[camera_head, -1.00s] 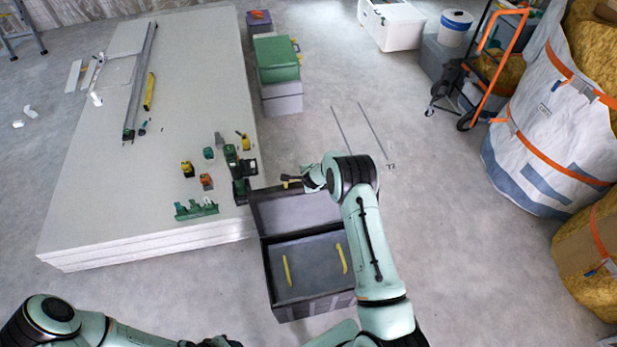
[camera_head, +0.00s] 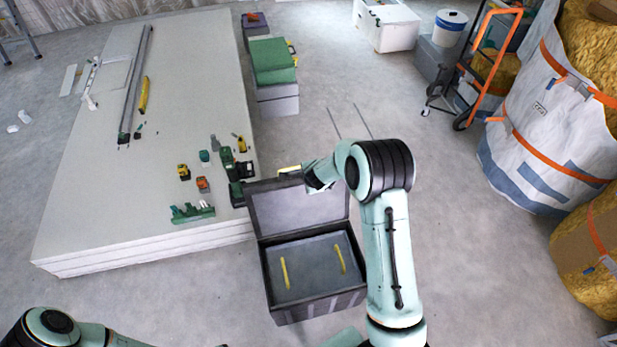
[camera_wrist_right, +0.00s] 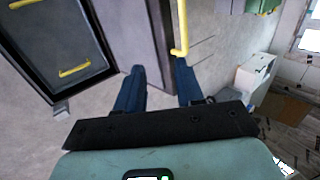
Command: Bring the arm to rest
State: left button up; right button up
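My right arm reaches over the right side of an open dark toolbox (camera_head: 311,312). My right gripper (camera_head: 312,181) is by the top edge of the raised lid (camera_head: 298,210), its fingers mostly hidden in the head view.
A stack of white panels (camera_head: 130,220) lies to the left, with several tools, a green rack (camera_head: 192,212) and long bars on it. Green and grey boxes (camera_head: 273,75) stand behind. A hand truck (camera_head: 485,70) and white bag (camera_head: 540,130) are right. Floor between is clear.

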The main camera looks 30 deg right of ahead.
dwell(0.3)
jog(key=s+a+f+n+g+y, duration=0.1)
jog(key=s+a+f+n+g, duration=0.1)
jog(key=s+a+f+n, duration=0.45)
jog(key=s+a+f+n+g+y, duration=0.1)
jog(key=s+a+f+n+g, duration=0.15)
jog(key=s+f, duration=0.75)
jog(key=s+a+n+g+y, duration=0.1)
jog(key=s+a+n, duration=0.3)
jog(key=s, duration=0.4)
jog(key=s+a+n+g+y, duration=0.1)
jog(key=s+a+n, duration=0.3)
jog(key=s, duration=0.5)
jog(key=a+f+y, duration=0.1)
jog(key=a, duration=0.1)
jog(key=shift+a+g+y, duration=0.35)
jog(key=shift+y, duration=0.05)
jog(key=shift+d, duration=0.1)
